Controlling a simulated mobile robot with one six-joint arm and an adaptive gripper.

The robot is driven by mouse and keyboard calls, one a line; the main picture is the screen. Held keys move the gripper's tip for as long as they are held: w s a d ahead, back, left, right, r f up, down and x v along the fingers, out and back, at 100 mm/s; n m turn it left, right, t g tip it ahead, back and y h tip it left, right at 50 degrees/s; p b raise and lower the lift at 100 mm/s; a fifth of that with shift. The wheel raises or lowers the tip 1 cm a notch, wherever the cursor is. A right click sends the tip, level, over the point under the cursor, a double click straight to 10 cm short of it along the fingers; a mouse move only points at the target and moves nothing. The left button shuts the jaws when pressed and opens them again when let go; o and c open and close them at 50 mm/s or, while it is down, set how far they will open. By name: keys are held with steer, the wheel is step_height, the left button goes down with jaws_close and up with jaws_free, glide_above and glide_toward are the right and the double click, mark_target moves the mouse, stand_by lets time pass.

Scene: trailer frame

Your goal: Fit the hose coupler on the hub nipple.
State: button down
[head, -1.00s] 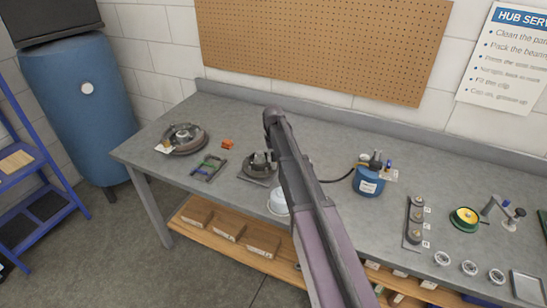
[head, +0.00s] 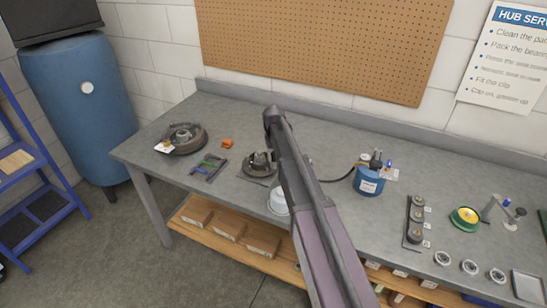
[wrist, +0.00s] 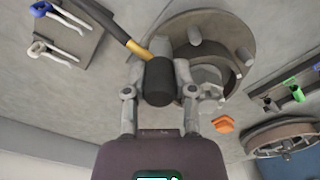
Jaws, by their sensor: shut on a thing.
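The hose coupler (wrist: 160,82) is a black cylinder with a brass-coloured piece and a dark hose (wrist: 108,22) running from it in the wrist view. My gripper (wrist: 159,90) is shut on it, one finger on each side. The grey hub (wrist: 238,38) lies just behind the coupler in that view, with round studs on its face. In the head view the hub (head: 258,163) sits on the bench, partly behind my arm. The nipple is not clearly visible, and I cannot tell whether the coupler touches it. My gripper is hidden in the head view.
A blue pot (head: 368,181) with a dark hose stands right of my arm. A drum (head: 183,138), an orange piece (head: 227,143) and a tool rack (head: 209,167) lie left of the hub. A white tub (head: 277,202) is in front. Small parts fill the bench's right side.

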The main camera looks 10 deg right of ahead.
steer(key=shift+f, duration=0.1)
stand_by(0.3)
steer(key=shift+c, duration=1.8)
jaws_free()
steer(key=shift+o, duration=0.2)
steer(key=o, duration=0.3)
steer(key=shift+r+p, duration=3.5)
steer(key=shift+r, duration=0.05)
steer(key=shift+m, duration=0.5)
steer(key=s, duration=2.9)
